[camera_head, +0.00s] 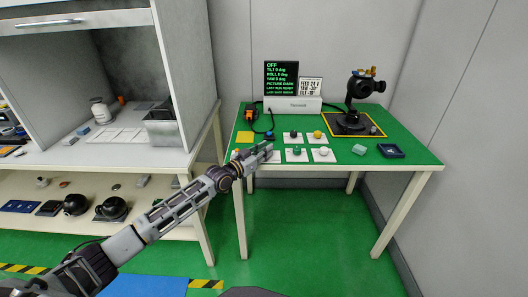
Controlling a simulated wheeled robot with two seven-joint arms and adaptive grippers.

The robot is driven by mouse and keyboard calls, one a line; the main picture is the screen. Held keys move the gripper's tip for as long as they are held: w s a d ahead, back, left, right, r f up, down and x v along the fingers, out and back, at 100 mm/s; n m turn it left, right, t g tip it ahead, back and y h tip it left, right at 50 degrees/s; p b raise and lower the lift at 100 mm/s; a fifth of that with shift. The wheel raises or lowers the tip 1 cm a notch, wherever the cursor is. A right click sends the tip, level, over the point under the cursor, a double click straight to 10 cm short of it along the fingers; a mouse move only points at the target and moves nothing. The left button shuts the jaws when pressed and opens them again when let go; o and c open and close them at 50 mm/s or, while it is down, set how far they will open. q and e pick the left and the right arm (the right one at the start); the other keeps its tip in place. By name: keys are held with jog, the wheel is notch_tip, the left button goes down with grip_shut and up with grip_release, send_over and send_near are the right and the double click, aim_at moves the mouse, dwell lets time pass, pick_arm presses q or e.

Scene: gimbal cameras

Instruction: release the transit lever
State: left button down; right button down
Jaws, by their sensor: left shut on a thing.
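The gimbal camera (362,88) is black and stands on a dark square base with a yellow edge, at the back right of the green table (405,165). Small brass-coloured parts (373,71) show at its top; I cannot tell which part is the transit lever. My left gripper (266,150) is over the table's front left. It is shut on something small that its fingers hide. It covers part of a white plate (273,160) in the front row of controls. The gripper is well apart from the gimbal camera. My right gripper is out of view.
White plates carry a black knob (293,134), a yellow knob (317,134), a green knob (297,151) and a white knob (323,151). Behind them stand a white control box (293,104) and a screen (281,76) reading OFF. A dark blue tray (391,151) lies front right.

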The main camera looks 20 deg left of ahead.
pick_arm(q)
jog(key=shift+d+r, duration=0.25)
jog(key=shift+d, duration=0.1)
jog(key=c, duration=1.5)
grip_release()
jog(key=shift+o, duration=0.4)
jog(key=shift+w+d+f, duration=0.1)
jog(key=shift+d, duration=0.1)
jog(key=shift+a+f, duration=0.1)
jog(key=shift+a, duration=0.2)
jog(key=shift+v, duration=0.8)
jog(key=v, duration=1)
jog(key=shift+d, duration=0.1)
